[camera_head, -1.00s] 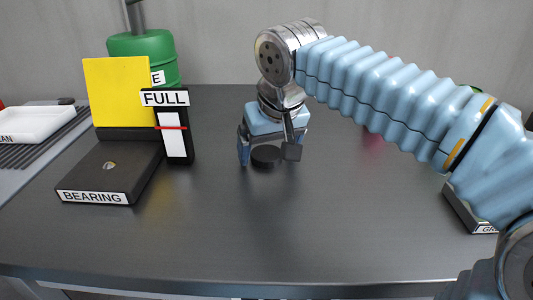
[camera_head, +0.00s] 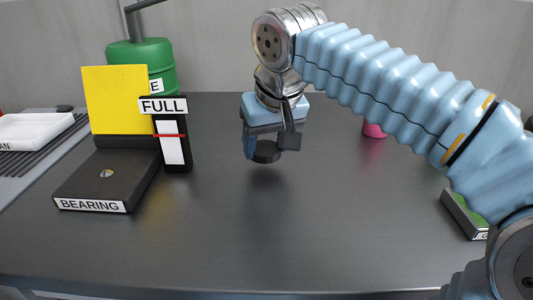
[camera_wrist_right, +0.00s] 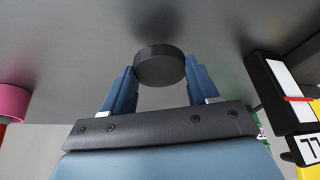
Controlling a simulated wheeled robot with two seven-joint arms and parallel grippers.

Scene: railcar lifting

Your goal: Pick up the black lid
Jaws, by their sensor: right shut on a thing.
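The black lid (camera_head: 266,152) is a small round dark disc. My right gripper (camera_head: 268,146) is shut on it and holds it above the dark table, with a shadow on the table below. In the right wrist view the lid (camera_wrist_right: 160,65) sits between the two blue fingers of the right gripper (camera_wrist_right: 159,75), touching both. My left gripper is in neither view.
A black box labelled BEARING (camera_head: 105,183) with a yellow panel (camera_head: 115,100) stands at left, beside the black FULL gauge (camera_head: 173,145). A green canister (camera_head: 150,60) stands behind. A pink object (camera_head: 374,130) is at back right. The front middle of the table is clear.

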